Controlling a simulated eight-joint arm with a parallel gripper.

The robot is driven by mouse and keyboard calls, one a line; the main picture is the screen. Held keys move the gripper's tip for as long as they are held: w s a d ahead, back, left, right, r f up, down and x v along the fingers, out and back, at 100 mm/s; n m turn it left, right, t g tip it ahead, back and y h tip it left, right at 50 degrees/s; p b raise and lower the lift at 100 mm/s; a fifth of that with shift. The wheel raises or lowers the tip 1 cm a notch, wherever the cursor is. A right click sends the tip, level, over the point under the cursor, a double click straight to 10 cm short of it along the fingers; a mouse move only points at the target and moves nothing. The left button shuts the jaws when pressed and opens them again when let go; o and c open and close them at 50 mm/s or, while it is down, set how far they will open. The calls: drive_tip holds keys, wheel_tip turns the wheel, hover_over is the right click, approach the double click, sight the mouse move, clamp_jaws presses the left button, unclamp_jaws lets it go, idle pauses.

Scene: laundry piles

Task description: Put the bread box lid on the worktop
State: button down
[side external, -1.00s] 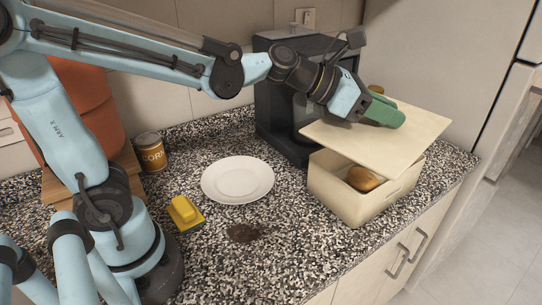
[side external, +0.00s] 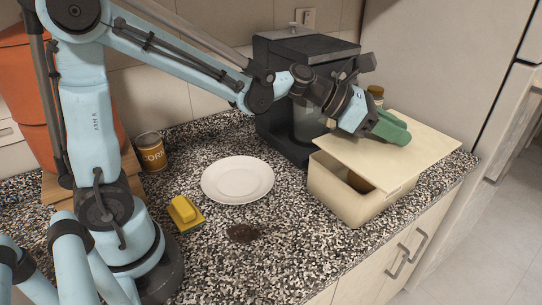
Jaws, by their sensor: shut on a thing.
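The bread box (side external: 335,196) is a cream bin at the right end of the worktop (side external: 255,275). Its flat cream lid (side external: 425,150) is held over the box and reaches past its right side. The box is partly open at the front left, with a brown loaf (side external: 358,182) partly visible inside. The fingers hide the grip point. I cannot tell whether the lid touches the box rim.
A dark coffee machine (side external: 290,90) stands behind the box, with a small jar (side external: 376,95) nearby. A white plate (side external: 238,179), yellow sponge (side external: 184,212), corn can (side external: 150,151) and dark stain (side external: 243,233) are to the left. The front middle worktop is mostly clear.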

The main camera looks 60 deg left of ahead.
drive_tip(key=shift+w+a+f, duration=0.9)
drive_tip(key=shift+a+f, duration=0.25)
drive_tip(key=shift+f, duration=0.35)
drive_tip(key=shift+w+a+f, duration=0.95)
drive_tip(key=shift+a+f, duration=0.25)
drive_tip(key=shift+f, duration=0.25)
drive_tip(key=shift+w+a+f, duration=0.9)
drive_tip(key=shift+a+f, duration=0.25)
drive_tip(key=shift+f, duration=0.35)
drive_tip(key=shift+f, duration=0.2)
drive_tip(key=c, duration=0.9)
unclamp_jaws()
drive_tip(key=shift+o, duration=0.2)
